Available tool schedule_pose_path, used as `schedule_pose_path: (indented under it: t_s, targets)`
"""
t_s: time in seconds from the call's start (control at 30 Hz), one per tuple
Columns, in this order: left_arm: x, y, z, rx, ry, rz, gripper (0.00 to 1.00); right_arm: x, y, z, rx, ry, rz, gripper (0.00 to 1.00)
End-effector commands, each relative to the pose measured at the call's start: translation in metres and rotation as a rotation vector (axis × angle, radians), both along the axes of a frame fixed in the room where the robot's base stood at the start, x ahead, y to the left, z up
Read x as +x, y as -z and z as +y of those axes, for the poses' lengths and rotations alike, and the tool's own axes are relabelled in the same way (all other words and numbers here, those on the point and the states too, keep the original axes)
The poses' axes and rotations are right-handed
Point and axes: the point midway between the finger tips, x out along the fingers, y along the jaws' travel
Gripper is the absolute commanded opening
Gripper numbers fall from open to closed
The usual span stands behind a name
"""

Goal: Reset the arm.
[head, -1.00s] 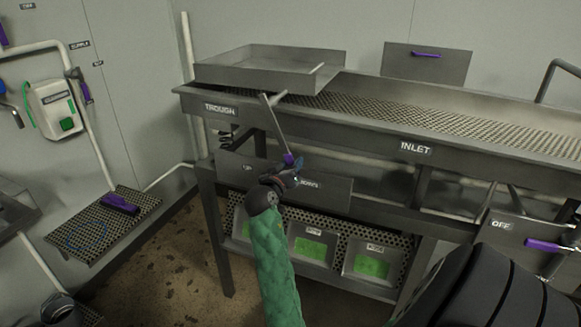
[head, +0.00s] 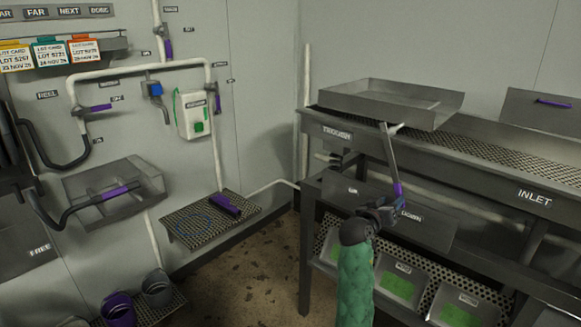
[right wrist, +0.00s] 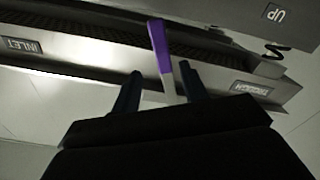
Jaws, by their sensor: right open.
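A metal lever arm (head: 389,150) with a purple grip (head: 397,189) slants down from beside the tray at the front of the trough bench. My right gripper (head: 385,206), on a green-sleeved arm, is at the lever's lower end, in front of the labelled panel. In the right wrist view my right gripper (right wrist: 160,90) is open. The purple grip (right wrist: 159,45) and its pale rod show beyond and between the fingers; I cannot tell whether they touch. My left gripper is not in view.
A steel tray (head: 390,100) stands on the trough bench (head: 440,158). Bins with green contents sit below the bench. At left, a perforated shelf (head: 190,226) holds a purple-handled item (head: 224,205). Pipes, valves and lot cards line the wall. Brown floor lies open between.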

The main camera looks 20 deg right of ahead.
Motion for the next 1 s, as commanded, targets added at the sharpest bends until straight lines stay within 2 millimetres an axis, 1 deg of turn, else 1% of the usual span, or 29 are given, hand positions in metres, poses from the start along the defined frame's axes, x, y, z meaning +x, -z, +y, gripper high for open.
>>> schedule_pose_path:
  t_s: [0.17, 0.27, 0.37, 0.43, 0.5, 0.57, 0.6, 0.67, 0.7, 0.77, 0.8, 0.83, 0.87, 0.9, 0.97, 1.0]
  targets:
    - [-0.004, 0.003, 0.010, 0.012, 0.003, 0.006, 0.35, 0.000, 0.000, 0.000, -0.003, 0.001, 0.013, 0.44]
    - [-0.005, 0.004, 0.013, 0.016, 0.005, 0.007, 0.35, 0.003, 0.006, 0.001, 0.023, -0.015, 0.028, 0.44]
    - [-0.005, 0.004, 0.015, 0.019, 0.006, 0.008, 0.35, 0.016, 0.025, 0.005, 0.090, -0.066, 0.036, 0.44]
    - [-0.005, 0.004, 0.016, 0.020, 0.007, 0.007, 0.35, 0.037, 0.046, 0.018, 0.158, -0.134, 0.045, 0.44]
    - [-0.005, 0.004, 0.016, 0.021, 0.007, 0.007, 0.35, 0.062, 0.068, 0.040, 0.226, -0.218, 0.059, 0.44]
    - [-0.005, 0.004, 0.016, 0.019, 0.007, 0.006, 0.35, 0.084, 0.085, 0.062, 0.281, -0.293, 0.072, 0.44]
    - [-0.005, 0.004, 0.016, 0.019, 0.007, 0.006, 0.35, 0.098, 0.099, 0.078, 0.315, -0.342, 0.086, 0.44]
    - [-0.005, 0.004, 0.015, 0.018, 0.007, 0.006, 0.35, 0.113, 0.123, 0.102, 0.364, -0.412, 0.116, 0.44]
    - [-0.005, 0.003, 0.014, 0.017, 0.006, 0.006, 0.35, 0.121, 0.140, 0.118, 0.395, -0.455, 0.137, 0.44]
    - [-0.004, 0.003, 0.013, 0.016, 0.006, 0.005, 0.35, 0.128, 0.168, 0.143, 0.440, -0.513, 0.174, 0.44]
    - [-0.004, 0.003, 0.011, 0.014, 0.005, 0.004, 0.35, 0.131, 0.188, 0.159, 0.471, -0.550, 0.200, 0.44]
    - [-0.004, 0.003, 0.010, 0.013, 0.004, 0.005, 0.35, 0.131, 0.202, 0.170, 0.492, -0.575, 0.220, 0.44]
    - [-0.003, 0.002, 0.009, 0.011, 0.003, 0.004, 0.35, 0.131, 0.217, 0.182, 0.513, -0.599, 0.241, 0.44]
    - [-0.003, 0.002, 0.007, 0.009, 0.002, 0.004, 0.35, 0.130, 0.236, 0.197, 0.540, -0.630, 0.269, 0.44]
    - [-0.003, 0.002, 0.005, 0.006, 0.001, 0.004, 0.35, 0.125, 0.266, 0.219, 0.578, -0.669, 0.312, 0.44]
    - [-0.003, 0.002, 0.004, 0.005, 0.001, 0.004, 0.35, 0.120, 0.286, 0.232, 0.605, -0.694, 0.341, 0.44]
